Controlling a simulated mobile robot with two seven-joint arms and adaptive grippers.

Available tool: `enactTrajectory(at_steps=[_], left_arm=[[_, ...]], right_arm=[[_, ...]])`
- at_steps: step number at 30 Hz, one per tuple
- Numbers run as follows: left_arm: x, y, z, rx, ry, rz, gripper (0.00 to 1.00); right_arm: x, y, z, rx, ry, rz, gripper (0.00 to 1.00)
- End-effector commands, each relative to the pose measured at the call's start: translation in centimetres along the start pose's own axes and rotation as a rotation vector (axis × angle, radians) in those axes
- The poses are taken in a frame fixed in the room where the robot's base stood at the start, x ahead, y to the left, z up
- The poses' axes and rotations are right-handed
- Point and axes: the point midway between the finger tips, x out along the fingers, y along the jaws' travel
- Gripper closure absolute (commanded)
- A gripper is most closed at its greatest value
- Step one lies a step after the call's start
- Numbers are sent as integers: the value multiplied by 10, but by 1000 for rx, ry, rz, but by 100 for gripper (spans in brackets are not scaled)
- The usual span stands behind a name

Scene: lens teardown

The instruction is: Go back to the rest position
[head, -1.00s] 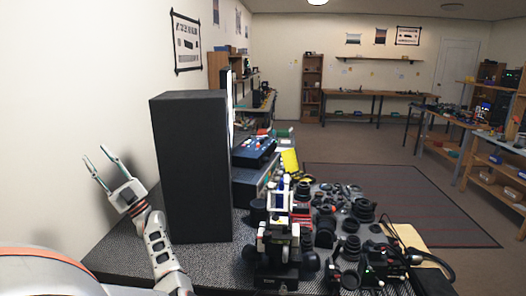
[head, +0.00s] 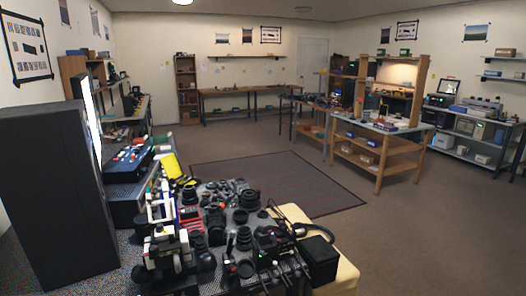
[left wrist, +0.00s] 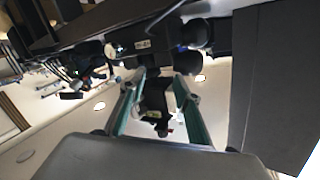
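My left gripper (left wrist: 161,78) shows in the left wrist view with its two teal-lined fingers spread apart. Nothing is visibly clamped between them; a dark device with white parts shows in the gap, and I cannot tell how far beyond the fingers it is. The wrist picture is turned over, with ceiling lamps low in it. A large dark panel (left wrist: 275,85) stands to the right of the fingers there. Neither gripper shows in the head view now, and my right gripper is in no frame.
In the head view a tall black box (head: 55,195) stands at the left. Beside it a black and white apparatus (head: 165,245) and several lens parts (head: 215,222) crowd the bench. A yellow-topped surface (head: 345,270) is at the bench's right. Open floor (head: 420,235) lies beyond.

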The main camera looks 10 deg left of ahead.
Motion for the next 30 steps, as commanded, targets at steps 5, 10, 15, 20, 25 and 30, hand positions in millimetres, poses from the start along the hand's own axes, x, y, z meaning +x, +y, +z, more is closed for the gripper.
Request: enactTrajectory(at_steps=[5,10,15,20,25,30], left_arm=[[-65,102,42,-49,-173,190,68],[-132,177,67,-92,-317,335,68],[-178,219,76,-119,-404,421,68],[-192,231,78,-127,-430,446,68],[-192,231,78,-127,-430,446,68],[-192,231,78,-127,-430,445,72]], right_arm=[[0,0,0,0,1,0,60],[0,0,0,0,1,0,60],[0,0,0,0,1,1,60],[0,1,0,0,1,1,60],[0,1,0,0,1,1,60],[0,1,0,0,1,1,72]])
